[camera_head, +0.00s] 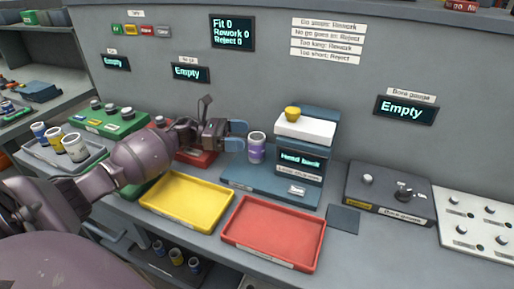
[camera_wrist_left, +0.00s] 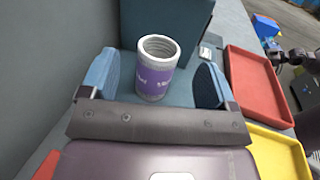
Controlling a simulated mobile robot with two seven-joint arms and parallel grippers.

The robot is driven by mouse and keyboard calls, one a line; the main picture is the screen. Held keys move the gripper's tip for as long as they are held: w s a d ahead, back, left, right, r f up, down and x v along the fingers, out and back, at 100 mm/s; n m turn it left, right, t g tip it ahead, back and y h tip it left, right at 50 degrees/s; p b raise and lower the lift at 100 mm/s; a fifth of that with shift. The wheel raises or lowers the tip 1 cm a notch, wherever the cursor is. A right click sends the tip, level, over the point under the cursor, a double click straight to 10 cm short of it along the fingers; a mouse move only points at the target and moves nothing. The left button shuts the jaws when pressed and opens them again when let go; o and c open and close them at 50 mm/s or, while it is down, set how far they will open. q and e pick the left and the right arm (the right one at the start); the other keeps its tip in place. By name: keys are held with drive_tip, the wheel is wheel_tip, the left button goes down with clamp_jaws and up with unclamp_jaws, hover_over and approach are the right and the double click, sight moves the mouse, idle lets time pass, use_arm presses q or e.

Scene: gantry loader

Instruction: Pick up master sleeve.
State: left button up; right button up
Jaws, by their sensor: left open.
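The master sleeve (camera_head: 257,148), a light grey tube with a purple band, stands upright on a blue-grey stand (camera_head: 241,180) beside the "Hand back" display. It also shows in the left wrist view (camera_wrist_left: 157,78), with its open top facing up. My left gripper (camera_head: 237,136) is open, its blue finger pads just left of the sleeve in the head view. In the left wrist view the pads lie on either side of the sleeve, with gaps, and none seems to touch it. What seems to be my right gripper (camera_wrist_left: 280,50) shows small at the right edge of the left wrist view.
A yellow tray (camera_head: 187,204) and a red tray (camera_head: 273,234) lie empty in front. A white block with a yellow knob (camera_head: 292,114) tops the display. A dark gauge box (camera_head: 389,194) stands right. Several sleeves stand in a grey tray (camera_head: 40,155) at left.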

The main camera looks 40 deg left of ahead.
sight(257, 135)
use_arm(q)
drive_tip(key=shift+x, duration=2.6)
drive_tip(key=c, duration=1.2)
drive_tip(key=shift+c, duration=0.2)
drive_tip(key=shift+r, duration=0.15)
wheel_tip(257, 135, up, 20)
drive_tip(key=p, duration=0.2)
